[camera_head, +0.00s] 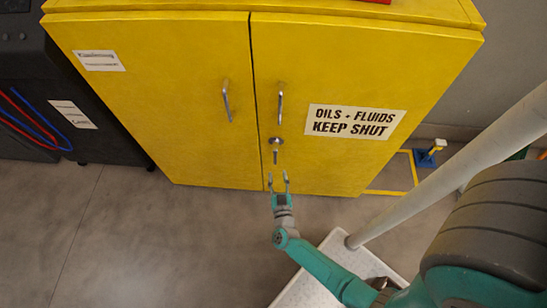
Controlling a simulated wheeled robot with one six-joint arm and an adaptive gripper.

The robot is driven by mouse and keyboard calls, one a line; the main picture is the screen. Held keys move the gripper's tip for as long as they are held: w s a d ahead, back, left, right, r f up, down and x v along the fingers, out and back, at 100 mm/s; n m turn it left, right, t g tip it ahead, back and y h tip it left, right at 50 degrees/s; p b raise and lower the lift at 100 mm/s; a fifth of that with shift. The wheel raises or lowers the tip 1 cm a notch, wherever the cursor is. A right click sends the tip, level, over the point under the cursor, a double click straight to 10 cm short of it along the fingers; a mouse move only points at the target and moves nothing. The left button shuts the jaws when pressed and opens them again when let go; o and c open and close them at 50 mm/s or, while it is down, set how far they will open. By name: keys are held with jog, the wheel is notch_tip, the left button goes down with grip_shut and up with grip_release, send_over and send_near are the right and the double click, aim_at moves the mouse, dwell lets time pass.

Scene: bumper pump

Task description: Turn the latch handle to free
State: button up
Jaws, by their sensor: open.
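A yellow two-door cabinet (180,100) stands ahead with both doors closed. The latch handle (276,152) is a small silver lever on the right door, close to the seam, and it hangs pointing down from a round base. My gripper (278,180) is open, with its two fingers pointing up the picture toward the latch. In the picture the fingertips are just below the latch handle's lower end. Nothing shows between the fingers. I cannot tell how far the fingers are from the door surface.
Silver pull handles sit above the latch, one on the left door (227,100) and one on the right door (281,103). A sign (353,121) reads "OILS + FLUIDS KEEP SHUT". A dark unit (60,105) with red and blue hoses stands at left. The grey floor (150,240) in front is clear.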

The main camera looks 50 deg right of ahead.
aim_at(275, 159)
jog(key=x, duration=0.9)
grip_shut()
